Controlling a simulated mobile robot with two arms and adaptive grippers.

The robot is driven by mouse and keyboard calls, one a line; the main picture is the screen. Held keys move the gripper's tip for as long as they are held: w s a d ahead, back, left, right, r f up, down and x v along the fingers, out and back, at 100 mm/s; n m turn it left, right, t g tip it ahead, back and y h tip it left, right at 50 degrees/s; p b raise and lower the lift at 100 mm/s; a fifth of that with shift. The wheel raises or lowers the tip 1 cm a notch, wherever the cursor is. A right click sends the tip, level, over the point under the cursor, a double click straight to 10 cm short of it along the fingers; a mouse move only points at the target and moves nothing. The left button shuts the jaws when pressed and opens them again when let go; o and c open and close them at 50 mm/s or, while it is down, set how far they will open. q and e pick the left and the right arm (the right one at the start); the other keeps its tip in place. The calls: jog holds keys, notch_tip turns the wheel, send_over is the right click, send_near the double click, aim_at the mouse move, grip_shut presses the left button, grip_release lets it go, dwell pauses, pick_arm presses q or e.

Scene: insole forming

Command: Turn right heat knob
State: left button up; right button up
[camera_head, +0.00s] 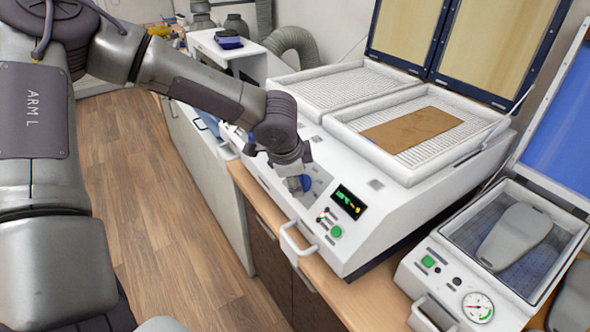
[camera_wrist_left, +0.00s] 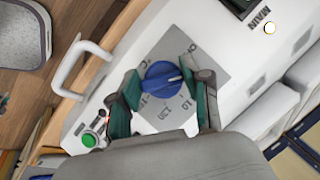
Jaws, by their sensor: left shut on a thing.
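The right heat knob is a round blue dial (camera_wrist_left: 162,78) with a pointer ridge, set on a grey scale plate (camera_wrist_left: 210,62) with printed numbers. My left gripper (camera_wrist_left: 160,92) has its green-padded fingers on either side of the knob, shut on it. In the head view my left gripper (camera_head: 298,183) reaches down to the front panel of the white heating machine (camera_head: 375,225), left of its green-lit display (camera_head: 348,201). My right gripper is not in view.
A green button (camera_head: 336,231) and a white front handle (camera_head: 297,243) sit close to the gripper. A brown sheet (camera_head: 412,129) lies on the machine's right tray. A press with a gauge (camera_head: 478,306) and a grey insole form (camera_head: 515,236) stands at the right.

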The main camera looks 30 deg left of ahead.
pick_arm(q)
jog(key=n+g+h+p, duration=0.1)
jog(key=n+p, duration=0.1)
jog(key=n, duration=0.1)
jog(key=shift+r, duration=0.1)
jog(key=shift+n+g+h+p, duration=0.35)
jog(key=shift+n+h, duration=0.25)
jog(key=shift+n, duration=0.6)
jog(key=o, duration=1.2)
jog(key=shift+c, duration=0.2)
jog(key=v, duration=1.1)
jog(key=shift+s+a+r, duration=0.2)
jog(key=shift+r, duration=0.15)
